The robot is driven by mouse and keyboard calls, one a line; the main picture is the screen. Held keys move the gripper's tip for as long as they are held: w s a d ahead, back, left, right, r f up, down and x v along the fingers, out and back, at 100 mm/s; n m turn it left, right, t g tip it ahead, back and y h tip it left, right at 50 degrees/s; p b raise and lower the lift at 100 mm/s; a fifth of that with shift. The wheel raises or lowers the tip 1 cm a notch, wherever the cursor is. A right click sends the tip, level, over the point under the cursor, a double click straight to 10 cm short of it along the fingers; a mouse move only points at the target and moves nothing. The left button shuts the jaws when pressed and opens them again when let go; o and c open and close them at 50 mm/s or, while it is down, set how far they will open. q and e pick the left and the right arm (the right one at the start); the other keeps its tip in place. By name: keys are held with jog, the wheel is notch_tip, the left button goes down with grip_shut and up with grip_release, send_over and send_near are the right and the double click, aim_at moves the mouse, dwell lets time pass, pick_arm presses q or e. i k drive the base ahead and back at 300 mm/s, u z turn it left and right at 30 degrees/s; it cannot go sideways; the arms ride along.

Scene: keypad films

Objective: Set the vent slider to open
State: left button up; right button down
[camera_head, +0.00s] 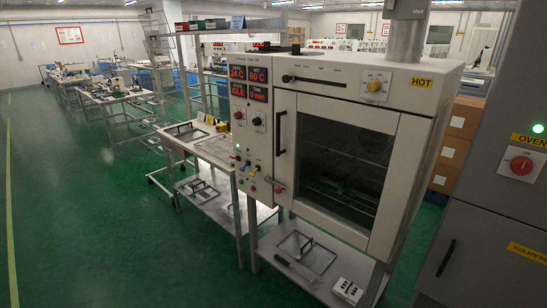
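The oven (345,140) is a large cream cabinet with a dark glass door (344,170). Above the door is a horizontal dark slot (315,82), which looks like the vent slider's track. A dark knob (286,78) sits at the slot's left end. The small print above the slot is too blurred to read. The slot and knob are uncovered. Neither of my grippers is in view.
A round knob on a yellow plate (375,86) is right of the slot. Red displays (248,82) and a control panel (252,140) are at left. A grey cabinet (500,190) stands at right. Green floor is clear at left.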

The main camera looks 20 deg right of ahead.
aim_at(288, 77)
jog(key=z, duration=0.6)
jog(key=k, duration=0.8)
jog(key=z, duration=1.05)
jog(key=k, duration=0.6)
jog(key=u, duration=0.2)
jog(key=i, duration=1)
jog(key=u, duration=0.25)
